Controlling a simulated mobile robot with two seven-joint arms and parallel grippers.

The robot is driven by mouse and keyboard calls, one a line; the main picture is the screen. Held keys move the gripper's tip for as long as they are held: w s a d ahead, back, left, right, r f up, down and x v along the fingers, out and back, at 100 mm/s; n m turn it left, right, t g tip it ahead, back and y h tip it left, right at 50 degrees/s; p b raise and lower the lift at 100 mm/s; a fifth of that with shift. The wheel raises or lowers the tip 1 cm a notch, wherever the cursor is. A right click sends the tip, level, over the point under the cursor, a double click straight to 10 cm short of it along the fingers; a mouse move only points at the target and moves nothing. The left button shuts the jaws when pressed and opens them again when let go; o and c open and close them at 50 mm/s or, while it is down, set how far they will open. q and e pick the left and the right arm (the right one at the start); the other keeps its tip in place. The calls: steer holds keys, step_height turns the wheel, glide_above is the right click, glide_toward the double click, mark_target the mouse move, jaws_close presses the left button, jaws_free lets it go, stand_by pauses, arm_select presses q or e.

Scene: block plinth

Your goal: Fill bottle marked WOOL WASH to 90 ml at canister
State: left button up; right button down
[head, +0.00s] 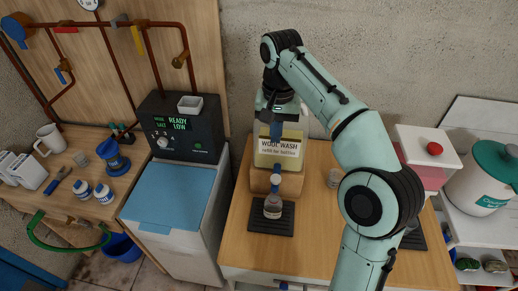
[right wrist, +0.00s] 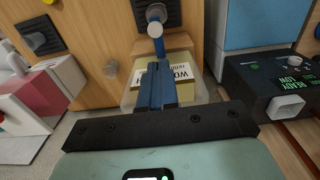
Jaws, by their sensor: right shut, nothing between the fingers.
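The canister (head: 280,152) holds yellowish liquid and is labelled "WOOL WASH refill for bottles". It stands on a wooden block (head: 259,182) and also shows upside down in the right wrist view (right wrist: 193,85). A tap with a blue knob (head: 275,180) is at its front. A small clear bottle (head: 272,207) stands upright on a black pad (head: 285,225) below the tap; its marking and fill level are too small to read. My right gripper (head: 276,131), with blue fingers, is shut and empty over the canister's upper front, above the tap. My left gripper is out of view.
A dark box with a "READY LOW" display (head: 182,128) stands left of the canister. A white container with a red knob (head: 425,155) and a teal-lidded pot (head: 487,178) are at right. A small clear cup (head: 334,178) is near my arm. Bare wood lies around the pad.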

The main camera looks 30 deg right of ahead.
mark_target(275, 177)
steer(key=f+b, duration=0.1)
steer(key=f, duration=0.3)
steer(key=f+b, duration=0.1)
steer(key=f, duration=0.3)
steer(key=s+f+b, duration=0.1)
steer(key=f, duration=0.3)
steer(key=shift+s+d+b, duration=0.1)
steer(key=shift+b, duration=0.2)
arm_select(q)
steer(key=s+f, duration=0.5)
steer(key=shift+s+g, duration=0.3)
arm_select(e)
steer(key=shift+f, duration=0.75)
